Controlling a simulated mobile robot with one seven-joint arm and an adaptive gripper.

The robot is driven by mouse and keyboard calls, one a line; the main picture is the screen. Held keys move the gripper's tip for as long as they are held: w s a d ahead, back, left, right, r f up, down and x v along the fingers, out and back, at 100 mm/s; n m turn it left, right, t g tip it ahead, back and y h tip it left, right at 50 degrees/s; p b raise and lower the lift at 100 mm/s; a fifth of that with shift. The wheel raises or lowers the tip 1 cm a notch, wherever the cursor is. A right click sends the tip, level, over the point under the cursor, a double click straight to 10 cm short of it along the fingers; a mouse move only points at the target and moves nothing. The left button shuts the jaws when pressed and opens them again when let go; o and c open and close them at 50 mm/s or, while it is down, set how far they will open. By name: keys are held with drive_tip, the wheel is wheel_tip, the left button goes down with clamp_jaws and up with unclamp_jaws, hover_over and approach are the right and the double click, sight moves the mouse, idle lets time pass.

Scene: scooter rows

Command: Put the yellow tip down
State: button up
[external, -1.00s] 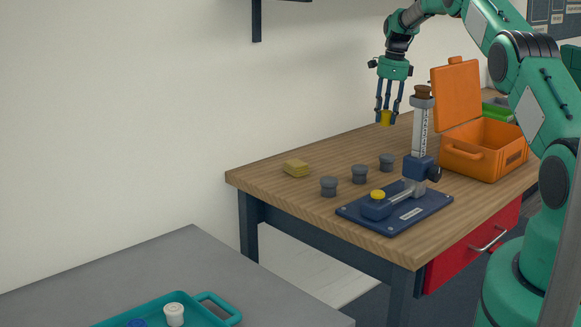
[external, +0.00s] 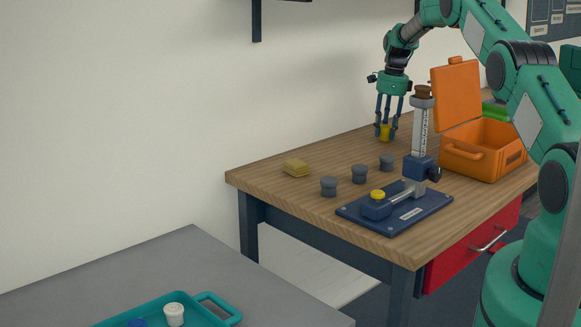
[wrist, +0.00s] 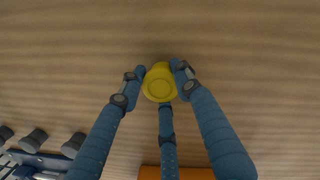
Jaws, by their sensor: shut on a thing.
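The yellow tip (external: 384,132) is between the fingers of my gripper (external: 386,134), low over the back part of the wooden table. In the wrist view the yellow tip (wrist: 159,84) shows its round end toward the camera. The blue fingers of my gripper (wrist: 159,82) are closed around it from several sides. I cannot tell whether the tip's underside touches the wood.
Grey knobs (external: 359,174) stand in a row, with a yellow block (external: 296,168) left. An open orange case (external: 482,150) is at right. The wood around the tip is bare.

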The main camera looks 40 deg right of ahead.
sight(389, 124)
drive_tip(key=shift+f, duration=0.15)
drive_tip(key=o, duration=1.1)
drive_tip(key=shift+o, duration=0.2)
drive_tip(key=shift+r, duration=0.2)
drive_tip(key=shift+s+d+r+p, duration=0.1)
drive_tip(key=shift+s+r+p, duration=0.1)
drive_tip(key=shift+r, duration=1.15)
drive_tip(key=shift+s+d+r+p, duration=0.1)
drive_tip(key=shift+r+p, duration=0.1)
drive_tip(key=shift+r, duration=1.15)
drive_tip(key=shift+w, duration=0.1)
drive_tip(key=shift+a, duration=0.1)
